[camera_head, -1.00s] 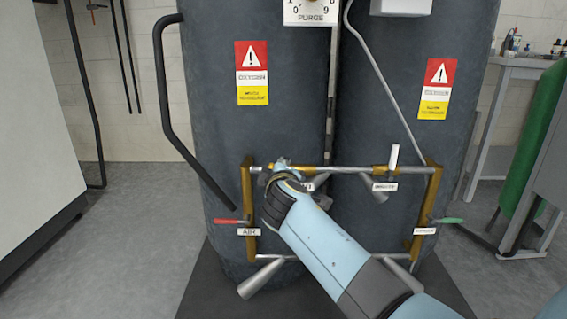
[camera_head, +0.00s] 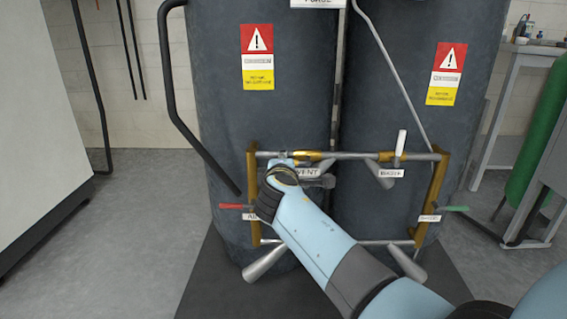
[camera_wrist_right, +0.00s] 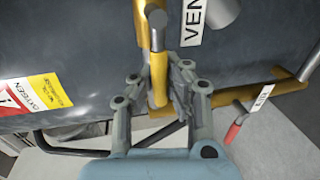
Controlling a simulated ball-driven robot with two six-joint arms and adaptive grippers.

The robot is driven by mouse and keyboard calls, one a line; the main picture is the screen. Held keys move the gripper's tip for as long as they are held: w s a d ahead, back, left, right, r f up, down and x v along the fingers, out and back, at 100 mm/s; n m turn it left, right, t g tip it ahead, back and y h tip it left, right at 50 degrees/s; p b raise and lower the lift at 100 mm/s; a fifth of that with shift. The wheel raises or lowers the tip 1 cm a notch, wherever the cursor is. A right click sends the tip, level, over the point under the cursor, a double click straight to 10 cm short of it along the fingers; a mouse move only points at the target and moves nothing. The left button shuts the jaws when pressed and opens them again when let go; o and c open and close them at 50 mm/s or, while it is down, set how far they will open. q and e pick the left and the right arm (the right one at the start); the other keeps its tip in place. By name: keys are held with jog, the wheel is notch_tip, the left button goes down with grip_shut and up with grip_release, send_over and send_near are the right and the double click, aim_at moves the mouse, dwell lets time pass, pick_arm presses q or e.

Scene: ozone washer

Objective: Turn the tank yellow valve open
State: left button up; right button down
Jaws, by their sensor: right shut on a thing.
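The yellow valve handle (camera_wrist_right: 157,92) shows in the right wrist view, below a grey stem and a yellow pipe fitting (camera_wrist_right: 149,20). My right gripper (camera_wrist_right: 160,84) has its fingers on both sides of the handle and is shut on it. In the head view my right gripper (camera_head: 285,168) is at the left part of the upper pipe, left of the VENT label (camera_head: 306,172). My arm and gripper hide the yellow handle there. The dark tanks (camera_head: 290,110) stand behind the pipe frame. My left gripper is not in view.
A red handle (camera_head: 237,206) is at the frame's left and a green handle (camera_head: 455,209) at its right. A white handle (camera_head: 400,143) stands upright on the upper pipe. A black bent pipe (camera_head: 165,80) runs down the left tank. A table (camera_head: 535,50) is at right.

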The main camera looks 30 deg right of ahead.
jog(key=shift+s+a+f, duration=0.1)
jog(key=shift+s+f, duration=0.05)
jog(key=shift+f, duration=0.2)
jog(key=c, duration=1.2)
grip_release()
jog(key=shift+r, duration=0.2)
jog(key=shift+c, duration=0.2)
jog(key=shift+r, duration=5.05)
jog(key=shift+c, duration=0.2)
